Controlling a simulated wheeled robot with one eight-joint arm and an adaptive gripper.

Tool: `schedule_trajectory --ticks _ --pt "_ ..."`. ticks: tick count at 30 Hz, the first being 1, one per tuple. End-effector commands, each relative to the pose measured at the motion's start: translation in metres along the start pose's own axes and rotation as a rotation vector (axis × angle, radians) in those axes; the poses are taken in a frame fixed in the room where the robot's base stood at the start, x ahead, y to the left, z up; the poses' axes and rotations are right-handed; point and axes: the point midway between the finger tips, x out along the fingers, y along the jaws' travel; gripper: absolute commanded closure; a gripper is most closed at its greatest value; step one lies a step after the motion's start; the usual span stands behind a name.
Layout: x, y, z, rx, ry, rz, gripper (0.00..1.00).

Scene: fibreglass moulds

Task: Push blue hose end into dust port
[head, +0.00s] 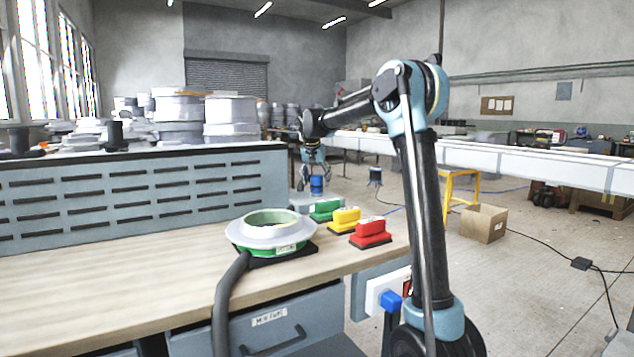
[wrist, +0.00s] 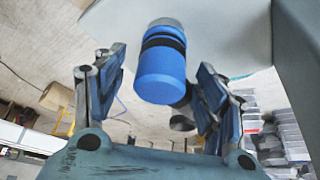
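A blue cylinder with a black ring and a grey end, which looks like the blue hose end (wrist: 162,75), stands between my gripper's fingers in the wrist view. It also shows in the head view (head: 317,186), just below my gripper (head: 311,178), beyond the bench. My gripper (wrist: 160,92) is open in the wrist view, with a narrow gap on each side of the cylinder. The cylinder's grey end lies against or in front of a pale grey surface (wrist: 225,35); I cannot tell whether they touch. I cannot clearly make out the dust port.
A green and grey ring-shaped mould (head: 283,238) with a dark hose sits on the wooden bench (head: 110,285). Green (head: 324,210), yellow (head: 345,220) and red (head: 370,233) blocks stand near its edge. A cardboard box (head: 483,223) and yellow stool (head: 459,185) stand on the floor at right.

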Motion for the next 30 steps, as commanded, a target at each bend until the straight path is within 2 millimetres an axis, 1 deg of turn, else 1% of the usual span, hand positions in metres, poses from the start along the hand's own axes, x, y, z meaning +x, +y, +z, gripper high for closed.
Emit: schedule_trajectory --ticks 7,11,14,24,30 --pt "-0.001 0.000 0.000 0.000 0.000 0.000 0.34" --pt "-0.008 0.000 0.000 0.000 0.000 0.000 0.34" --pt "-0.021 0.000 0.000 -0.001 0.000 0.000 0.34" --pt "-0.085 0.000 -0.001 -0.001 -0.001 0.000 0.34" --pt "-0.109 0.000 -0.001 -0.001 -0.001 0.000 0.34"
